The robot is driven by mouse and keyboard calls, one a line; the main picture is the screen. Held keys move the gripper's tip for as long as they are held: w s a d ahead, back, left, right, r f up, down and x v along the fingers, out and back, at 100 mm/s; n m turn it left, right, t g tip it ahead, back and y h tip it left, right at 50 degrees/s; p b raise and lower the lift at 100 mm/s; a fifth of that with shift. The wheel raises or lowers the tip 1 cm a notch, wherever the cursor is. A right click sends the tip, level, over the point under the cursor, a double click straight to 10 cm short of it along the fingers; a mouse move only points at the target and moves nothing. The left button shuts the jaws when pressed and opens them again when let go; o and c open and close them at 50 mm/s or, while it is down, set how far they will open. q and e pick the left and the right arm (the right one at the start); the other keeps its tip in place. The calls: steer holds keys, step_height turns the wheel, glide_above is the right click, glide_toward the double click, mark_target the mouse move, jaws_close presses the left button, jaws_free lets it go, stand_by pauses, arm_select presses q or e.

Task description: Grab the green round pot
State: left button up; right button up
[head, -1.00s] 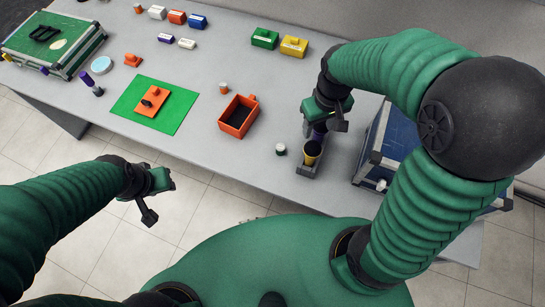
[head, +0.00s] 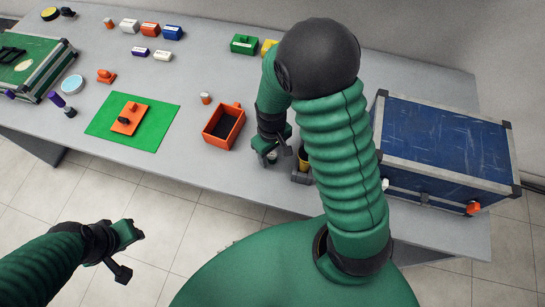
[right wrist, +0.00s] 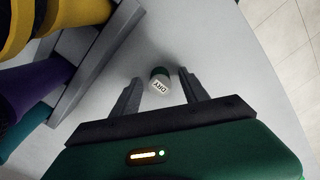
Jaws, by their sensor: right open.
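The small round pot (right wrist: 160,82), green with a white side lettered "DRY", stands on the grey table in the right wrist view. It lies between and slightly ahead of the open fingers of my right gripper (right wrist: 159,76), with gaps on both sides. In the head view the pot (head: 271,157) is partly hidden by my right gripper (head: 276,148), which is low over the table. My left gripper (head: 128,252) hangs in front of the table, away from everything; its jaw opening is unclear.
A grey holder (right wrist: 88,62) with yellow, purple and teal containers stands close left in the wrist view. An orange open box (head: 208,141) is left of my right gripper in the head view. A blue case (head: 440,140) stands to the right. A green mat (head: 150,140) lies further left.

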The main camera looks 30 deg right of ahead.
steer(key=shift+w+a+f, duration=0.1)
steer(key=shift+a+f, duration=0.1)
steer(key=shift+a, duration=0.1)
steer(key=shift+d+f, duration=0.1)
steer(key=shift+d, duration=0.4)
steer(key=c, duration=1)
jaws_close()
steer(key=shift+a, duration=0.35)
